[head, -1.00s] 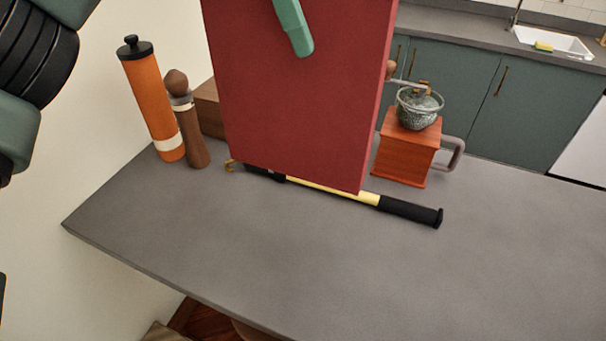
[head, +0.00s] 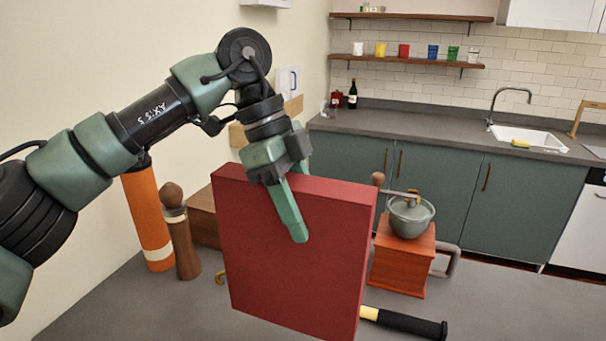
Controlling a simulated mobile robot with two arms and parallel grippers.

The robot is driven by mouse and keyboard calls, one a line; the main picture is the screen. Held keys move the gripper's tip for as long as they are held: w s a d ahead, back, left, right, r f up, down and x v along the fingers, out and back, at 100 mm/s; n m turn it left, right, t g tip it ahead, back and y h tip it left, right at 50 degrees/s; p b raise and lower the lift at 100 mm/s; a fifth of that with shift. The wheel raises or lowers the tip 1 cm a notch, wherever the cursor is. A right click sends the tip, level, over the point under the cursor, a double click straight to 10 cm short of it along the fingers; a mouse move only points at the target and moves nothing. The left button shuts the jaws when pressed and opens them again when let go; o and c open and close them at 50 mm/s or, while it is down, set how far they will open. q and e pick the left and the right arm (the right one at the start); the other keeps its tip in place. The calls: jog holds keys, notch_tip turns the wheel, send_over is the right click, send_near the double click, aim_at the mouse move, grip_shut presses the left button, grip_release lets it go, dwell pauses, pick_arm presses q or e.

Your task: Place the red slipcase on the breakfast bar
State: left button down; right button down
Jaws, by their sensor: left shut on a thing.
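The red slipcase (head: 285,262) is upright in the middle of the head view, its broad face toward me. My left gripper (head: 292,215) is shut on its top edge, with one green finger down the near face; the other finger is mostly hidden behind it. The breakfast bar (head: 105,305) is the grey top below and around the slipcase. The slipcase's lower edge is over the bar; I cannot tell whether it touches the top. My right gripper is not in view.
On the bar, an orange cylinder (head: 147,215), a wooden mill (head: 180,240) and a brown box (head: 204,218) stand left of the slipcase. A coffee grinder (head: 402,262) stands right. A black-handled tool (head: 410,323) lies partly behind the slipcase. The bar's right part is clear.

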aim_at(303, 259)
pick_arm(q)
notch_tip(303, 259, down, 7)
jog(key=shift+s+f+p, duration=0.1)
jog(key=shift+f+p, duration=0.1)
jog(key=shift+p, duration=0.5)
jog(key=shift+f, duration=0.45)
jog(key=c, duration=0.7)
grip_release()
jog(key=shift+f, duration=0.25)
jog(key=shift+s, duration=0.1)
